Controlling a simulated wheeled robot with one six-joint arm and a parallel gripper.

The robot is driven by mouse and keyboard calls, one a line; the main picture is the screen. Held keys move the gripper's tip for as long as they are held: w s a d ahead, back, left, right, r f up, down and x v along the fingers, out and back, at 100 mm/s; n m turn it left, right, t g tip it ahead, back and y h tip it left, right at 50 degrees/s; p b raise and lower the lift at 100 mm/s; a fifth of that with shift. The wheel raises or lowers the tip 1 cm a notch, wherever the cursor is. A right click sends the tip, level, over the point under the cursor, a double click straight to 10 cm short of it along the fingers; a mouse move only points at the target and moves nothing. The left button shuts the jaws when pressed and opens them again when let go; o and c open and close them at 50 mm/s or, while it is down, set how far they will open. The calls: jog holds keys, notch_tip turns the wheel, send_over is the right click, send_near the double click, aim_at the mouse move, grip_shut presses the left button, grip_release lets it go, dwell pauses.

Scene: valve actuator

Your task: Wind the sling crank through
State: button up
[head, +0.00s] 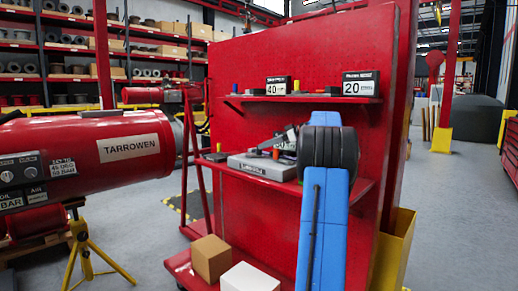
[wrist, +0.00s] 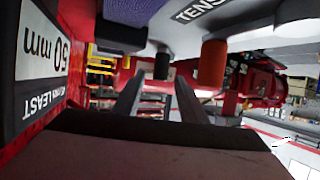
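A grey tensioner unit (head: 260,166) with a dark front label sits on the middle shelf of the red stand in the head view. Dark parts and a small orange piece show on top of it, partly hidden by my arm. I cannot tell which part is the crank grip. My gripper (wrist: 158,82) has its fingers apart with nothing clearly held between them. In the head view my arm mostly hides the fingers.
A "50 mm" sign (wrist: 40,50) stands close at the left of the wrist view. The red back panel (head: 250,60) rises behind the shelf, with "40" (head: 278,86) and "20" (head: 360,85) signs above. A red TARROWEN cylinder (head: 90,155) lies left; boxes (head: 211,258) sit below.

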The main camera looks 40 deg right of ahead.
jog(key=shift+x, duration=2.15)
grip_shut()
